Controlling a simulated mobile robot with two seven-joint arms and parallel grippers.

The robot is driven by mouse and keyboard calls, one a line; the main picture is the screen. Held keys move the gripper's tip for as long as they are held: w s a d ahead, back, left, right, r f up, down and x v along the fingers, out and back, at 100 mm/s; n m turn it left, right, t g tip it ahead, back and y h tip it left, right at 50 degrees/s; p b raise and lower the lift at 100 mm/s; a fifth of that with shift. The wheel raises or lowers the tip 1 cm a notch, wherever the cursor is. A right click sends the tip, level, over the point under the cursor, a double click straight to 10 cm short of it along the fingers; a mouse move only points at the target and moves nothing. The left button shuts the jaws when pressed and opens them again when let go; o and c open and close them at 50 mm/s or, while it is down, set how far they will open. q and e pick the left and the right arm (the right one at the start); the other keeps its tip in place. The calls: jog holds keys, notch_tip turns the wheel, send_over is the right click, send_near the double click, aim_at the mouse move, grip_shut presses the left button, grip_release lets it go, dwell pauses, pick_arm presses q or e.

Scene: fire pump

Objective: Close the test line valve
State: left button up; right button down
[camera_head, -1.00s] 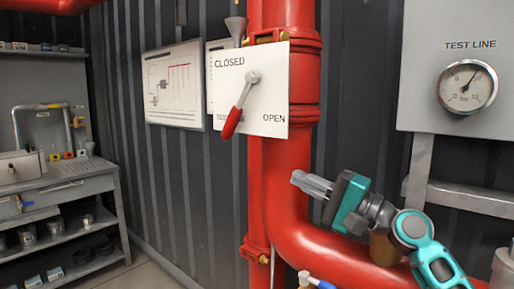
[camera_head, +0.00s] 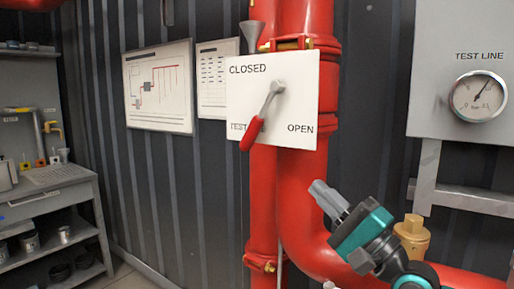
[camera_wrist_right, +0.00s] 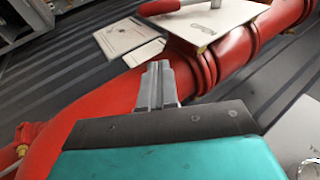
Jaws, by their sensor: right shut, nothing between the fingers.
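The test line valve lever (camera_head: 262,116) has a grey metal arm and a red grip. It pivots on a white plate (camera_head: 300,100) marked CLOSED at upper left and OPEN at lower right. The lever hangs down and to the left from its pivot, over the "TEST" lettering. It also shows at the top of the right wrist view (camera_wrist_right: 172,6). My right gripper (camera_head: 318,188) is shut and empty, below and to the right of the plate, in front of the red pipe and apart from the lever. My left gripper is not in view.
A thick red pipe (camera_head: 298,190) runs down behind the plate and bends right. A brass fitting (camera_head: 412,238) stands beside my right wrist. A TEST LINE gauge (camera_head: 479,97) is on a grey panel at right. Shelves (camera_head: 50,205) stand at far left.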

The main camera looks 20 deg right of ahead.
aim_at(259, 119)
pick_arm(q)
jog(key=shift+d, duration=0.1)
pick_arm(e)
jog(key=shift+r, duration=0.1)
jog(key=p+x, duration=0.3)
jog(key=x, duration=0.7)
jog(key=shift+w+a+r, duration=0.1)
jog(key=shift+r, duration=0.1)
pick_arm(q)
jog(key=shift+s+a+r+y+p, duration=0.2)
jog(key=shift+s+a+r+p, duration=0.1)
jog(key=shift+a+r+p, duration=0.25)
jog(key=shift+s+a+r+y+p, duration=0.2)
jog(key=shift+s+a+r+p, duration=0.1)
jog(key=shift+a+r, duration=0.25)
pick_arm(e)
jog(key=a, duration=0.2)
jog(key=a+r, duration=0.1)
jog(key=shift+w+a, duration=0.15)
jog(key=shift+w, duration=0.15)
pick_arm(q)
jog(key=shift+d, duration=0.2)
